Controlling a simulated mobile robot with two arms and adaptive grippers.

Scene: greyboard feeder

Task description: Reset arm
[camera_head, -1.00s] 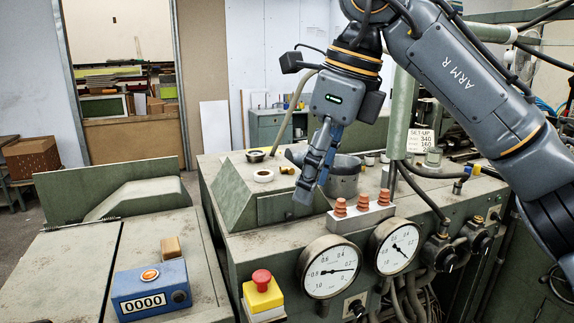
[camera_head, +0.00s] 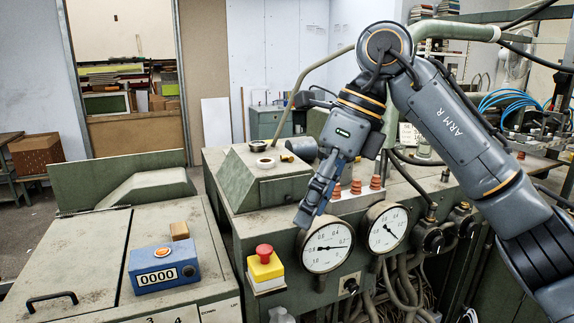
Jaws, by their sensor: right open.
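My right arm, marked ARM R, comes in from the right side of the head view. Its gripper (camera_head: 309,214) hangs pointing down and to the left, just above the left pressure gauge (camera_head: 326,245) at the machine's front edge. The gripper is open, and I see nothing held in it. It covers part of the machine top and some of the orange-brown insulators (camera_head: 356,187). My left gripper does not show.
A red emergency button on a yellow box (camera_head: 265,266) stands just left of the gauges. A blue counter box (camera_head: 162,268) reading 0000 and a small wooden block (camera_head: 180,231) sit on the left cabinet. A second gauge (camera_head: 384,228) and cables lie to the right.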

